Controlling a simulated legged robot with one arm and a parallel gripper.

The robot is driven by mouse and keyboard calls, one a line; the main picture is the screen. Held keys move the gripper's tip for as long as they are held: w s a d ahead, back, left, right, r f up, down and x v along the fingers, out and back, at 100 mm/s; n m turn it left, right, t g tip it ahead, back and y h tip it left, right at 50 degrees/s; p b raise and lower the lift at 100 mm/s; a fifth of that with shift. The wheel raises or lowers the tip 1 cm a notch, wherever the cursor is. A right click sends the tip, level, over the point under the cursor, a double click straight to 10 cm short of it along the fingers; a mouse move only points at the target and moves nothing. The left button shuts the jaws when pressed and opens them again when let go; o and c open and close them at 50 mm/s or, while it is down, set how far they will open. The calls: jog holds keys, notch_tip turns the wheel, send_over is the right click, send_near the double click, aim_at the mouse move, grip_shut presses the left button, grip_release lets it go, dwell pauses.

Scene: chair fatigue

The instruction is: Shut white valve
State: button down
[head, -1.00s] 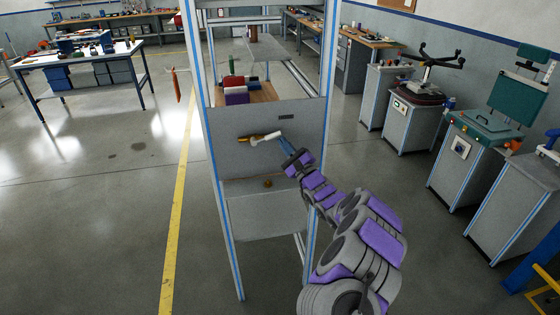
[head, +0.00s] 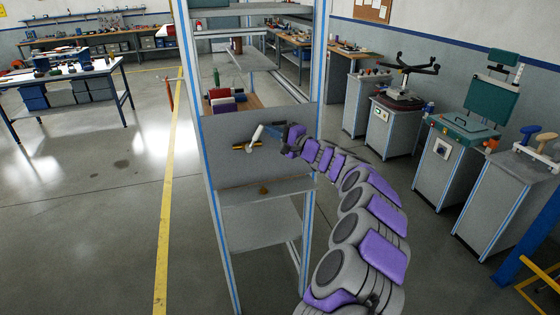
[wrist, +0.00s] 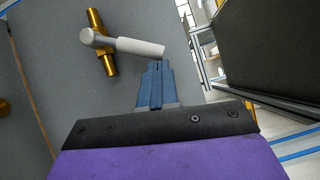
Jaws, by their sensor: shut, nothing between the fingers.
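The white valve handle (head: 257,134) slants up and to the right from a horizontal brass pipe fitting (head: 240,147) on the grey panel. In the wrist view the white handle (wrist: 135,45) extends right from its pivot over the brass fitting (wrist: 109,63). My gripper (head: 277,130) is just right of the handle's free end in the head view. Its blue fingers (wrist: 157,67) are shut and empty, right below the handle's free end in the wrist view. I cannot tell whether they touch it.
The grey panel (head: 225,170) sits in a metal frame. A brass knob (head: 264,190) is lower on it. Grey cabinets (head: 395,130) stand to the right. The floor left of the frame is clear.

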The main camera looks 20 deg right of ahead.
jog(key=a+n, duration=0.1)
jog(key=a+r+n+g+h, duration=0.1)
jog(key=a, duration=0.1)
jog(key=a+r+n+g, duration=0.1)
jog(key=a, duration=0.1)
jog(key=shift+n, duration=0.4)
jog(key=shift+s+d, duration=0.1)
jog(key=shift+d, duration=0.1)
